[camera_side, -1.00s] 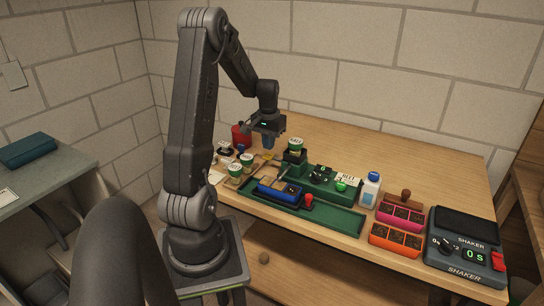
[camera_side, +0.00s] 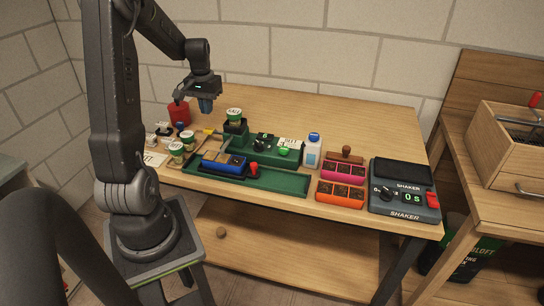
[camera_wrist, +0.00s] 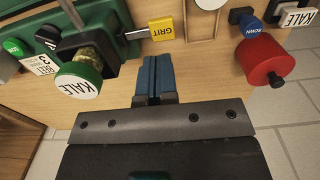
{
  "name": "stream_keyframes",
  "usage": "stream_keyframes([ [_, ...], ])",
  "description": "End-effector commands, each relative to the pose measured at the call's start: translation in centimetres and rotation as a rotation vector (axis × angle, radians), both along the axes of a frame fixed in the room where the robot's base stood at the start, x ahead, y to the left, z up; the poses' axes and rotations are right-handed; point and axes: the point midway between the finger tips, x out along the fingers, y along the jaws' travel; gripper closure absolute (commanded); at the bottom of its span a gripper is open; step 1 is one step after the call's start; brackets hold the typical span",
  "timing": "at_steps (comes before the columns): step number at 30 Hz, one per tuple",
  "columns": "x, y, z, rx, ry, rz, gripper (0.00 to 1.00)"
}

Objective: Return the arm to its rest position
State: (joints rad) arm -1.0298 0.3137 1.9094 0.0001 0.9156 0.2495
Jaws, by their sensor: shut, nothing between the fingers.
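My gripper (camera_side: 206,108) hangs above the back left of the wooden table, its fingers pointing down. In the wrist view the blue fingertips (camera_wrist: 155,78) lie side by side, shut, with nothing between them. They are over bare table, between the kale jar (camera_wrist: 82,85) and a red container (camera_wrist: 262,60). In the side view the gripper is above and to the left of the kale jar (camera_side: 234,115) and to the right of the red container (camera_side: 180,114). It appears clear of both.
A green station (camera_side: 275,150) and a green tray (camera_side: 285,184) holding a blue block (camera_side: 222,163) fill the table's middle. A white bottle (camera_side: 312,152), pink and orange seedling trays (camera_side: 341,193) and the shaker (camera_side: 404,200) stand to the right. A yellow grit tag (camera_wrist: 163,29) is near the fingers.

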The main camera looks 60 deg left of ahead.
Motion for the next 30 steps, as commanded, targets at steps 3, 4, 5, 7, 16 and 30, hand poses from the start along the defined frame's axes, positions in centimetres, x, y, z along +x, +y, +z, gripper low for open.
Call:
stream_keyframes([
  [3,1.5,-2.5,1.8,0.029,-0.019,-0.053,1.0],
  [4,2.1,-3.6,2.4,0.04,-0.027,-0.075,1.0],
  [5,2.6,-4.9,3.1,0.051,-0.037,-0.099,1.0],
  [7,3.8,-8.3,5.0,0.082,-0.065,-0.163,1.0],
  [16,3.1,-25.4,10.9,0.182,-0.247,-0.483,1.0],
  [30,-4.3,-36.4,12.0,0.19,-0.462,-0.764,1.0],
])
